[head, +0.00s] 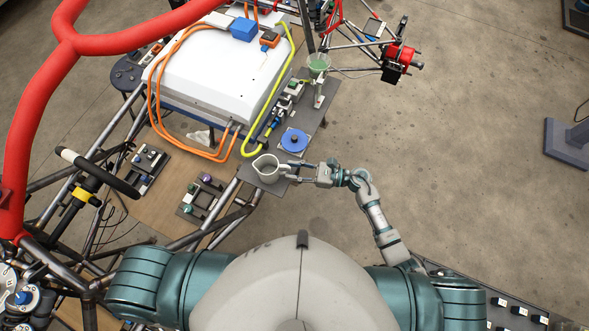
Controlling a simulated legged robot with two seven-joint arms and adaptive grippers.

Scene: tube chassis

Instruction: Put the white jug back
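The white jug (266,170) stands upright at the near end of a narrow grey shelf (268,187), beside the tube chassis. Its open top faces up, and its spout points to the left. My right gripper (289,172) is at the jug's right side, with its fingertips at the handle side. The fingers and handle are too small to tell whether the grip is closed on it. My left gripper is not in view.
A green-topped container (318,65) stands at the far end. A white box (216,70) with orange and yellow cables is to the left. Open floor lies to the right.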

